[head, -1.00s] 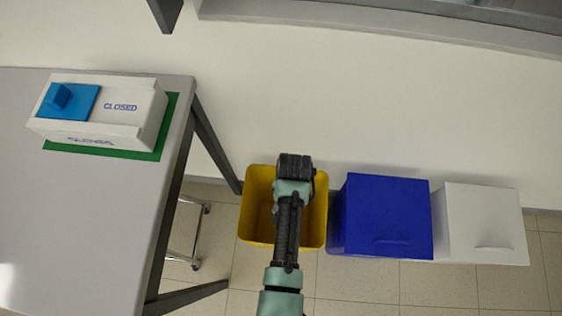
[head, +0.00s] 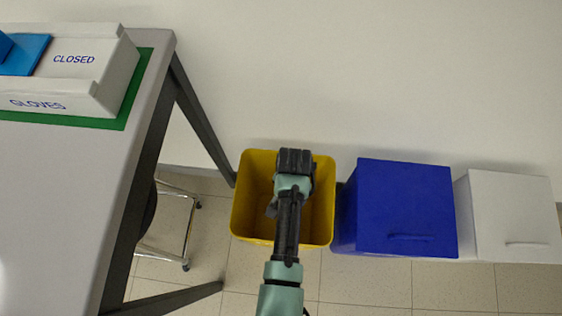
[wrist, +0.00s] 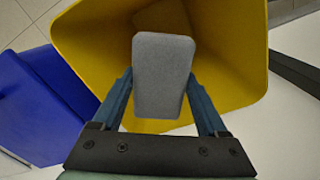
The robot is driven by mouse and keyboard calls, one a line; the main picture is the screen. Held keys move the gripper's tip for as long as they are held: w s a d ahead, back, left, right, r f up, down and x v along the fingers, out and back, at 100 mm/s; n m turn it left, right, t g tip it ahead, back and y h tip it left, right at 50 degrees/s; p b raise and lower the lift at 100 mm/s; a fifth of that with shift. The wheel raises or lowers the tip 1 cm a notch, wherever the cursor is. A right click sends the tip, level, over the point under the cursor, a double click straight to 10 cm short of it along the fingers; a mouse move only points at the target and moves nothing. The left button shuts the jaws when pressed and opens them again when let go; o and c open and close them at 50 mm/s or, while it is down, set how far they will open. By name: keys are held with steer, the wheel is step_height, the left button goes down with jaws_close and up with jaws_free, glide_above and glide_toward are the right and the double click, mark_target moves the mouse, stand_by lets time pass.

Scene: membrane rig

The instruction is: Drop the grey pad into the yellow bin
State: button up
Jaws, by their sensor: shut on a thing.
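The yellow bin (head: 256,222) stands open on the floor, right of the table. It fills much of the wrist view (wrist: 90,42). The grey pad (wrist: 162,75) is between the two fingers of my gripper (wrist: 160,84) in the wrist view, with the open bin behind it. My gripper is shut on the pad. In the head view my arm reaches over the bin and hides part of its inside. The pad cannot be made out in the head view.
A blue bin (head: 405,205) and a white bin (head: 512,220) stand to the right. The table (head: 60,190) at left bears a white gloves box (head: 75,95) marked CLOSED on a green mat (head: 125,112). A metal-framed stool (head: 188,235) is under the table's edge.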

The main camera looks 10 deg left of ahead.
steer(key=shift+f+b, duration=1.2)
steer(key=shift+f, duration=0.4)
steer(key=shift+r, duration=0.1)
steer(key=o, duration=1.2)
step_height(320, 180, up, 13)
steer(key=p, duration=0.4)
steer(key=shift+p, duration=0.35)
steer(key=shift+s, duration=0.1)
